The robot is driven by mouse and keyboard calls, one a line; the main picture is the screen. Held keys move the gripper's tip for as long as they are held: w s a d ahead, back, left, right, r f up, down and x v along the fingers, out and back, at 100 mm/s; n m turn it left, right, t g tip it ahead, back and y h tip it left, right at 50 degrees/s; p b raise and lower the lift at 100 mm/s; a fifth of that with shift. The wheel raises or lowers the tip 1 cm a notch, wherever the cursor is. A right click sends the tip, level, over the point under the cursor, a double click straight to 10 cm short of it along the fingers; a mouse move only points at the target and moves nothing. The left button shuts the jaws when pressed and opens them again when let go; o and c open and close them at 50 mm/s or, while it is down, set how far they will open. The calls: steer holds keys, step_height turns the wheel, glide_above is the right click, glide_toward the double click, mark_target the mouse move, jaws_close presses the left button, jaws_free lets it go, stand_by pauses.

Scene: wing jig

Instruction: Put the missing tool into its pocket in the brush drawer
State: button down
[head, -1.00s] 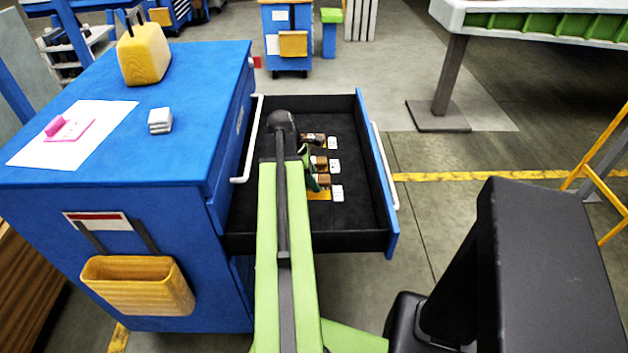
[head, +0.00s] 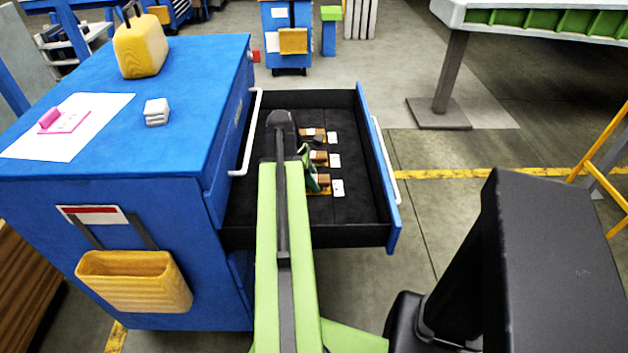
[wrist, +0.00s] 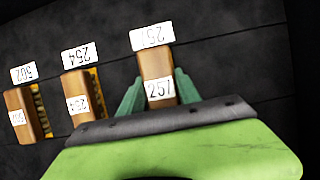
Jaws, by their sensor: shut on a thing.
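The open brush drawer (head: 360,225) has a black lining and holds a row of brown-handled tools beside white number labels. In the wrist view, my gripper (wrist: 158,92) has its green fingers on both sides of the tool marked 257 (wrist: 156,65). This tool lines up with the white 257 label (wrist: 152,36) on the lining. Its lower part is hidden by my gripper, so I cannot tell how deep it sits. Tools marked 254 (wrist: 82,88) and apparently 502 (wrist: 22,110) lie to its left, with yellow edges showing. In the head view my gripper (head: 309,168) is over the row.
The blue cabinet (head: 150,215) stands left of the drawer. On its top are a yellow container (head: 140,50), a grey-white block (head: 157,112) and a paper sheet (head: 95,115). The drawer's right part is bare. A yellow ladder-like frame (head: 600,165) stands at the right.

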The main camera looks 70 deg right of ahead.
steer(key=shift+f+b, duration=0.55)
stand_by(0.5)
steer(key=c, duration=0.8)
jaws_free()
steer(key=shift+o, duration=0.2)
steer(key=p+v, duration=1.6)
steer(key=v, duration=0.1)
steer(key=shift+r, duration=0.25)
